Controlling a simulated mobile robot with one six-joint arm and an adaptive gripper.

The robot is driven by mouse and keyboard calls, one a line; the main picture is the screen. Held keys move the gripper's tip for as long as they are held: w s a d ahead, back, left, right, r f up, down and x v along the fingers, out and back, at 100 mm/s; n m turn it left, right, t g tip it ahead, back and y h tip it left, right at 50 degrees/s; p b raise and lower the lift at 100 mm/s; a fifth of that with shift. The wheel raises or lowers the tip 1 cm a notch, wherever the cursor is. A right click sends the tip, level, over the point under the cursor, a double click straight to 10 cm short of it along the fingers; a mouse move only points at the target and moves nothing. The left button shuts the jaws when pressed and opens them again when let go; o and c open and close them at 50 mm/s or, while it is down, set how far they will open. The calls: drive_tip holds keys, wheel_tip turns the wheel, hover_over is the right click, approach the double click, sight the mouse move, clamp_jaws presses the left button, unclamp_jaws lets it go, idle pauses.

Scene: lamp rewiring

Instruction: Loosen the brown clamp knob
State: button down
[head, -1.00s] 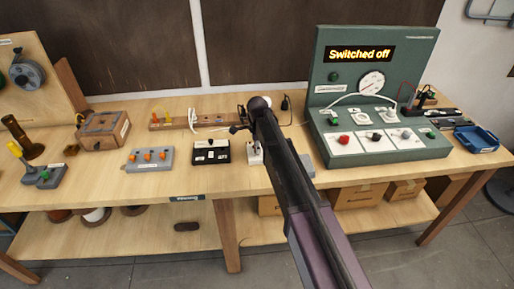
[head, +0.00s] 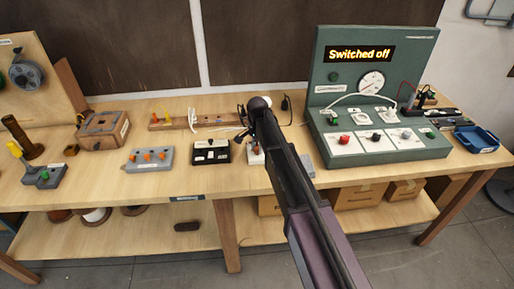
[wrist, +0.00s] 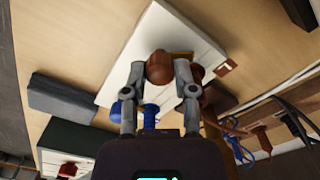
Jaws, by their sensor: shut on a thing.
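In the wrist view the brown clamp knob (wrist: 159,68) is a rounded brown knob above a white base plate (wrist: 125,62). My gripper (wrist: 160,75) has one finger on each side of the knob and is shut on it. A blue knob (wrist: 117,112) shows beside the left finger, and more brown parts (wrist: 214,95) show beyond the right finger. How far the knob is turned cannot be told.
Left of the fixture stand a black switch box (head: 211,152) and a grey box with orange parts (head: 149,158). A wooden strip with a white cable (head: 191,120) lies behind. The green test panel (head: 420,75) at right reads "Switched off".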

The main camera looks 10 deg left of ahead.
drive_tip(key=n, duration=0.7)
drive_tip(key=shift+s, duration=0.1)
drive_tip(key=n, duration=0.8)
drive_tip(key=shift+n, duration=0.3)
drive_tip(key=n, duration=1.2)
drive_tip(key=shift+n, duration=0.4)
drive_tip(key=c, duration=0.7)
unclamp_jaws()
